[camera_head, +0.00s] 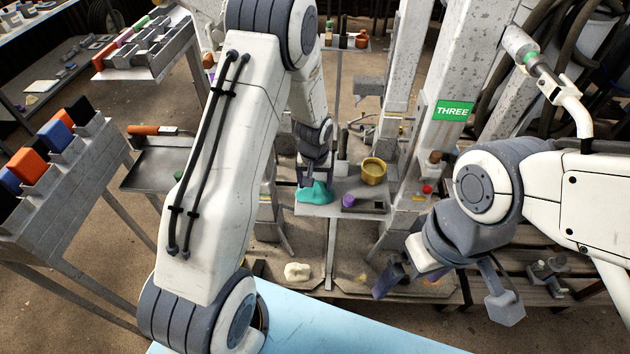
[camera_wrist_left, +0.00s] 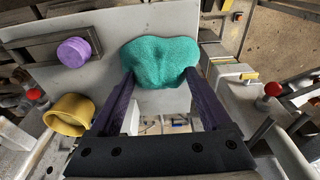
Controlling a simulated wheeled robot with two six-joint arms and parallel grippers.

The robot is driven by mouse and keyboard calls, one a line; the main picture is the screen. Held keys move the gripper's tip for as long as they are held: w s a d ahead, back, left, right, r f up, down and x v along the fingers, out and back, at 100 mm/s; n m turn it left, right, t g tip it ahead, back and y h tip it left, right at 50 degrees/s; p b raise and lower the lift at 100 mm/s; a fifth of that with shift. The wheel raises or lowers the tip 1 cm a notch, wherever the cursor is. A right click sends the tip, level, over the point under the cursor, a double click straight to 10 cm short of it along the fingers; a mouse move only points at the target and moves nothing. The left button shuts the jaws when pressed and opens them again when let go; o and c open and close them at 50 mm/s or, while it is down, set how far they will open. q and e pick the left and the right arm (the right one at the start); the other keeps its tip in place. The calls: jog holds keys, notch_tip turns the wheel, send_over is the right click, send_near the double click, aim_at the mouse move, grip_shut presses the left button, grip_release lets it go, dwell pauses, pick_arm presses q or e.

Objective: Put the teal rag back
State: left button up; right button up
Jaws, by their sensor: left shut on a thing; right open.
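The teal rag (camera_head: 314,193) is a crumpled cloth at the left front of a small grey shelf (camera_head: 320,210). My left gripper (camera_head: 315,181) is above it and pointing down, with its jaws shut on the rag. In the left wrist view the rag (camera_wrist_left: 160,62) bulges out past the tips of both purple fingers. I cannot tell whether the rag rests on the shelf or hangs just over it. My right gripper (camera_head: 408,281) is open and empty, low in front of the shelf to the right.
On the shelf a yellow pot (camera_head: 374,171) stands behind a dark block with a purple knob (camera_head: 349,200). A grey post with a green THREE sign (camera_head: 453,111) rises to the right. A rack of coloured blocks (camera_head: 60,170) and a dark tray (camera_head: 160,165) are left.

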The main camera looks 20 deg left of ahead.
aim_at(314, 196)
pick_arm(q)
jog(key=o, duration=1.3)
jog(key=shift+f, duration=0.1)
jog(key=r, duration=0.4)
jog(key=s+r, duration=0.1)
jog(key=r, duration=0.3)
jog(key=r+b, duration=0.1)
jog(key=r, duration=0.3)
jog(key=shift+s+d+r, duration=0.1)
jog(key=shift+s+d, duration=0.15)
jog(key=shift+s, duration=0.15)
jog(key=f, duration=0.4)
jog(key=w+f, duration=0.1)
jog(key=f, duration=0.3)
jog(key=f+p, duration=0.1)
jog(key=f, duration=0.3)
jog(key=shift+w+a+f, duration=0.15)
jog(key=shift+w+a, duration=0.1)
jog(key=shift+w, duration=0.15)
notch_tip(314, 196, up, 3)
jog(key=shift+f, duration=0.1)
jog(key=shift+r, duration=0.45)
